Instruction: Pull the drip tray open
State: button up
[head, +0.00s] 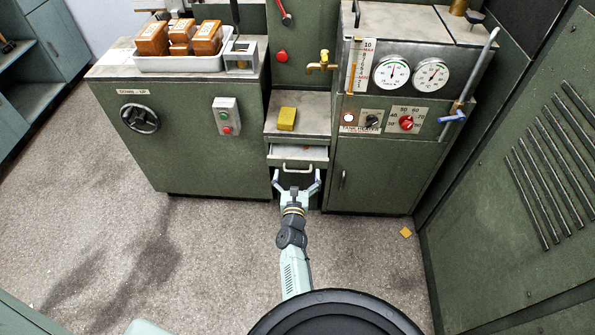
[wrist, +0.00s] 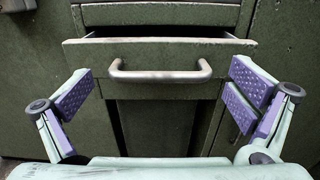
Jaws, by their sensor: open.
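The drip tray (head: 299,153) is a shallow drawer in the narrow middle section of the green machine, below a shelf. It stands slightly out of its slot, and its pale inside shows in the head view. In the wrist view its green front (wrist: 228,49) carries a curved metal bar handle (wrist: 160,76). My gripper (head: 297,178) is just in front of the tray. Its purple-padded fingers (wrist: 160,95) are spread wide, one on each side of the handle. They appear apart from it and hold nothing.
A yellow block (head: 287,118) sits on the shelf above the tray. Green cabinets stand on both sides; the right one has a door handle (head: 342,180). A vented green panel (head: 520,170) stands at far right. A yellow square (head: 406,232) lies on the otherwise open floor.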

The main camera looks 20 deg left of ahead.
jog(key=shift+w+a, duration=0.2)
jog(key=shift+w, duration=0.35)
jog(key=c, duration=1.6)
jog(key=shift+d, duration=0.1)
jog(key=shift+c, duration=0.2)
